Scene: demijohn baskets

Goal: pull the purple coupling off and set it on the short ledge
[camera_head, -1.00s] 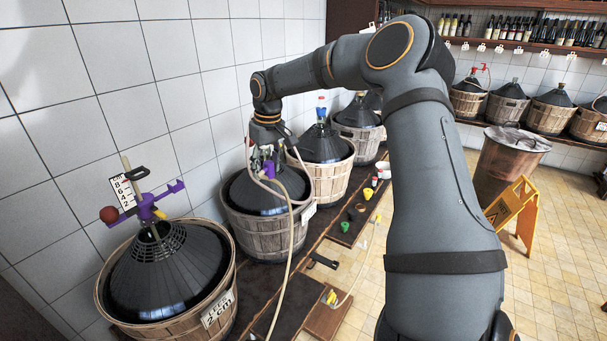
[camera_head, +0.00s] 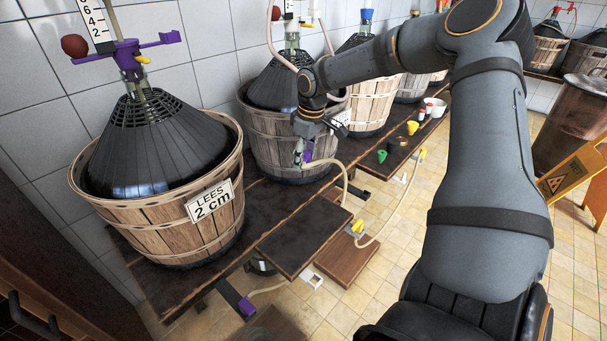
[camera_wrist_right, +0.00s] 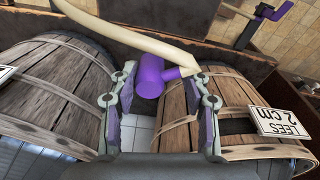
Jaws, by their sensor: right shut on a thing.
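The purple coupling (camera_head: 308,155) is in my right gripper (camera_head: 305,150), in front of the second basket (camera_head: 282,150). In the right wrist view the coupling (camera_wrist_right: 152,76) shows at the fingertips of the gripper (camera_wrist_right: 160,105), with a pale hose (camera_wrist_right: 135,35) running beside it. In the head view the hose (camera_head: 345,180) hangs from the gripper area towards the low boards. A dark board (camera_head: 305,235) juts out beside the long bench; I cannot tell for certain whether it is the short ledge. My left gripper is not in view.
The nearest basket (camera_head: 175,225) holds a demijohn topped by a purple fitting (camera_head: 128,55) with a red ball. Another purple end piece (camera_head: 246,306) sits low by the bench. Small green (camera_head: 381,156) and yellow (camera_head: 412,127) pieces lie on a farther board. A yellow sign (camera_head: 562,183) stands right.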

